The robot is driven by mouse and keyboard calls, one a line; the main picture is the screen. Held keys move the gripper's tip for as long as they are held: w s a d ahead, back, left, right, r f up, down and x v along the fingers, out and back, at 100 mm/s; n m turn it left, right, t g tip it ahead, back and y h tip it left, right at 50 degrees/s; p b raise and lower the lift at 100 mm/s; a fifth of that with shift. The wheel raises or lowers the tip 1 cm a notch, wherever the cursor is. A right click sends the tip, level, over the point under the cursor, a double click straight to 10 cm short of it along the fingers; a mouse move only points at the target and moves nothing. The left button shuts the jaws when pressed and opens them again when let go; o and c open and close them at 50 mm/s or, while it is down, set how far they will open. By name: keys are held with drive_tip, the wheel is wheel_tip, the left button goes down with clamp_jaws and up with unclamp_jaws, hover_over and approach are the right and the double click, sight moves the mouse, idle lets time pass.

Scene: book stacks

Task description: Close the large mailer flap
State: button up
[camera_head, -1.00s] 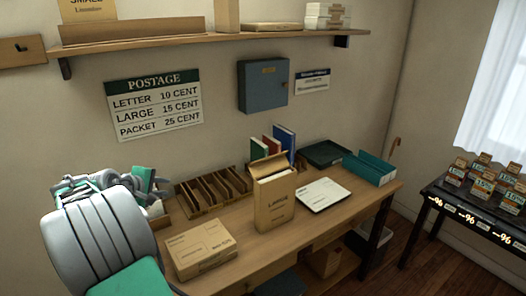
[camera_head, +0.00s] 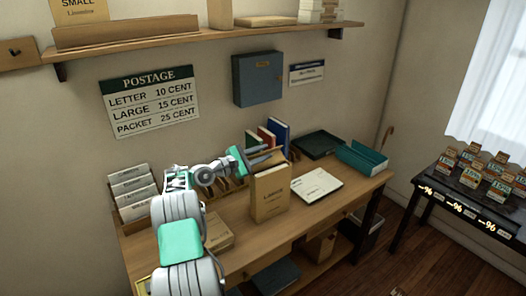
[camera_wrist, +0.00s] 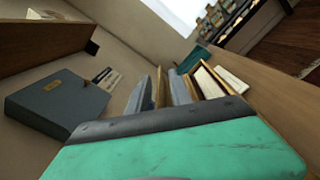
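The large mailer (camera_head: 270,196) is a tan upright box marked LARGE, standing on the desk. Its flap (camera_head: 266,160) stands raised at the top, tilted up from the back edge. My gripper (camera_head: 268,153) reaches in from the left at flap height, just behind or beside the flap. I cannot tell whether it touches. Its grey fingers look apart, with a gap between them. In the wrist view the fingers (camera_wrist: 160,92) point ahead past the green gripper body, close to the mailer's tan edges, and the body hides much of the lower picture.
Upright books (camera_head: 275,133) stand behind the mailer. A white flat pad (camera_head: 317,185) lies to its right, with a dark tray (camera_head: 318,145) and teal box (camera_head: 362,157) beyond. A flat parcel (camera_head: 217,232) lies under my arm. A blue wall box (camera_head: 257,78) hangs above.

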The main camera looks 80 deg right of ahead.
drive_tip(key=shift+c, duration=0.3)
clamp_jaws()
drive_tip(key=shift+f, duration=0.25)
idle(0.9)
